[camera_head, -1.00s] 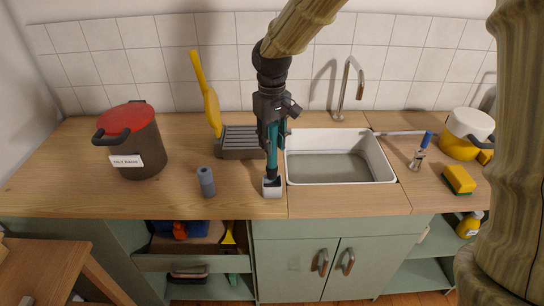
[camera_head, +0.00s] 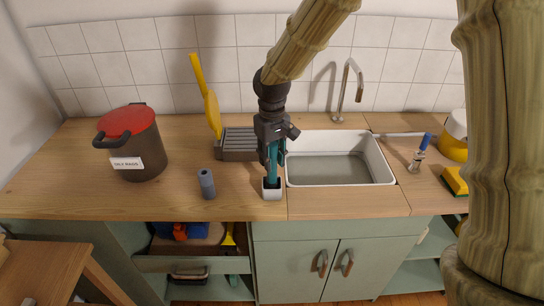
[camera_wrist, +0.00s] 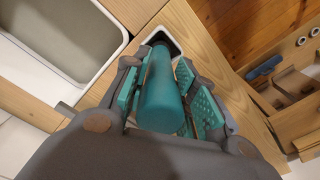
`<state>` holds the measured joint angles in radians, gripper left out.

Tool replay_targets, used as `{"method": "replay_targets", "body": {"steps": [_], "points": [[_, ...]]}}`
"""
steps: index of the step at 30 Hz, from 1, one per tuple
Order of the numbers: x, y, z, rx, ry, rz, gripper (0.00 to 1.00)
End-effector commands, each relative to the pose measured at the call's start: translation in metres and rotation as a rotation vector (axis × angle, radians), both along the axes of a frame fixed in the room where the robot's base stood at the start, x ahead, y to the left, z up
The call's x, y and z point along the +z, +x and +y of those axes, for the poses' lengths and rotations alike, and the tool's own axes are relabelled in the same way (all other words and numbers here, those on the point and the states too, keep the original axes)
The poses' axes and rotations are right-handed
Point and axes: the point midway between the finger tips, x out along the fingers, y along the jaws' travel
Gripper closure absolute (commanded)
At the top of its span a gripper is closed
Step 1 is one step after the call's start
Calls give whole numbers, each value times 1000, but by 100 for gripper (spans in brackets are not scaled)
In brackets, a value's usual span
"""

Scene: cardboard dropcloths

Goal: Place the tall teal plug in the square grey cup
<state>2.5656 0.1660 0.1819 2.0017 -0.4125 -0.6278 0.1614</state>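The tall teal plug (camera_head: 273,172) stands roughly upright, its lower end inside the mouth of the square grey cup (camera_head: 272,195). Whether it touches the cup's floor is hidden. My gripper (camera_head: 272,160) is over the cup with its fingers on both sides of the plug, and seems shut on it. In the wrist view the plug (camera_wrist: 162,100) lies between the teal-padded fingers of my gripper (camera_wrist: 165,95), with the pale rim of the cup (camera_wrist: 152,37) beyond it.
The cup stands near the counter's front edge, beside the white sink (camera_head: 340,180). A grey cylinder (camera_head: 207,184) stands to the left, a grey rack (camera_head: 236,145) behind, and a red-lidded pot (camera_head: 138,150) farther left. The counter between pot and cylinder is clear.

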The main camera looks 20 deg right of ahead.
Motion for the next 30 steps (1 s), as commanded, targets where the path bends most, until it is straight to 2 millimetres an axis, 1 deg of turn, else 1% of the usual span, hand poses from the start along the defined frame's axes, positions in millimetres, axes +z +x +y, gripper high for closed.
{"method": "replay_targets", "body": {"steps": [1, 2, 3, 11, 16, 20, 30], "points": [[0, 0, 0, 0, 0, 0, 60], [0, 0, 0, 0, 0, 0, 55], [0, 0, 0, 0, 0, 0, 53], [1, 0, 0, 0, 0, 0, 53], [9, 1, 0, 0, 0, -3, 53], [25, 1, 0, 0, 1, -4, 53], [85, 1, 0, 0, 0, -3, 53]]}}
